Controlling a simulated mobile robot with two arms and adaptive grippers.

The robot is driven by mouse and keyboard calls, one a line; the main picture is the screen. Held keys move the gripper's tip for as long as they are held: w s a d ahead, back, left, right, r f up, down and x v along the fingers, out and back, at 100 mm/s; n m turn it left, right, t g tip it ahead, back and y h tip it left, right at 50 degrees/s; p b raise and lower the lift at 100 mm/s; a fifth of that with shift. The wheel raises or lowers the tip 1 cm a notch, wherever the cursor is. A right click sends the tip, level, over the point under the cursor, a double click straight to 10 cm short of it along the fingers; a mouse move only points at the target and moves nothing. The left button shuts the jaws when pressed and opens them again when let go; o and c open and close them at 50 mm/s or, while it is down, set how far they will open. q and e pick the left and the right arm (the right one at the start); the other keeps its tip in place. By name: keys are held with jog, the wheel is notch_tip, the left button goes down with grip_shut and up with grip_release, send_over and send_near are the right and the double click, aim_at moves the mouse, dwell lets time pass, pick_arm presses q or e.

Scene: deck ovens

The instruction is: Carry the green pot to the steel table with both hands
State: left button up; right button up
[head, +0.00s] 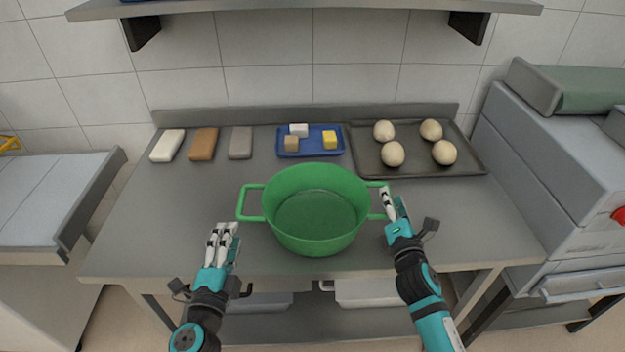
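The green pot (315,240) stands upright on the steel table (180,235), near the middle of its front half. It is round, looks empty inside, and has a loop handle on each side. My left gripper (223,230) is in front of and a little left of the left handle (242,203), apart from it. It holds nothing, with a narrow gap between its fingers. My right gripper (393,200) is at the right handle (377,185) and covers its outer bar. Whether its fingers are closed on that handle is hidden.
Behind the pot lie white (167,146), brown (203,143) and grey (240,142) blocks, a blue tray (285,151) with small cubes, and a dark baking tray (400,171) with several dough balls. An oven (560,170) stands right. The table's left front is clear.

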pick_arm(q)
jog(key=shift+s, duration=0.15)
pick_arm(e)
jog(key=s+d, duration=0.1)
jog(key=s, duration=1.1)
